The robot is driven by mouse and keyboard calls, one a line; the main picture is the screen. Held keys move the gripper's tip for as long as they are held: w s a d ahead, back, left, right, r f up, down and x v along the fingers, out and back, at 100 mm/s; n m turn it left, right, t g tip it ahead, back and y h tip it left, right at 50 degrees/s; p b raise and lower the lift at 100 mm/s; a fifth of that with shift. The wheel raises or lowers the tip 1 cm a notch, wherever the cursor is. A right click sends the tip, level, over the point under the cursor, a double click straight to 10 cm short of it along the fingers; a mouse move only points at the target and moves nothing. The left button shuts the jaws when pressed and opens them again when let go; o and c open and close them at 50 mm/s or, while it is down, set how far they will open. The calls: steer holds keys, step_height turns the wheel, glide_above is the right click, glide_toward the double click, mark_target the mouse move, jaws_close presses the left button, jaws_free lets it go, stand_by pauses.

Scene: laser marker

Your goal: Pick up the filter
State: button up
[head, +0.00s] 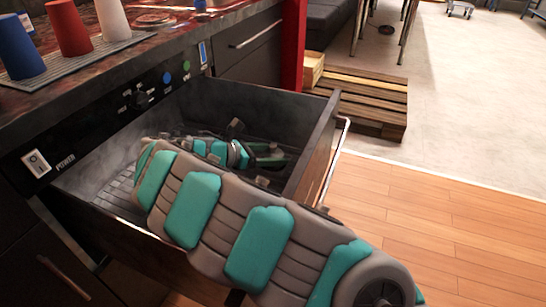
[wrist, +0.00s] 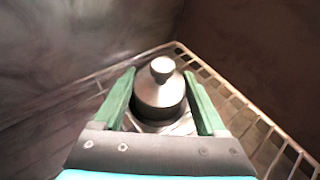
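In the wrist view, a silver metal piece with a round body and a small knob on top, which I take to be the filter (wrist: 160,97), stands on a wire rack in a corner. My gripper (wrist: 160,73) has its two green fingers apart, one on each side of the piece. A narrow gap shows beside its body, though I cannot tell whether the tips touch it. In the head view, my gripper (head: 270,154) is low inside the open drawer, and I cannot make out the filter clearly there.
The dark drawer (head: 318,140) has high walls close around my gripper, with a wire rack (wrist: 238,97) on its floor. Blue, red and white cups (head: 112,20) stand on the counter above. A wooden pallet (head: 362,100) lies on the floor beyond. Open floor lies to the right.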

steer(key=c, duration=0.9)
steer(key=shift+r, duration=0.1)
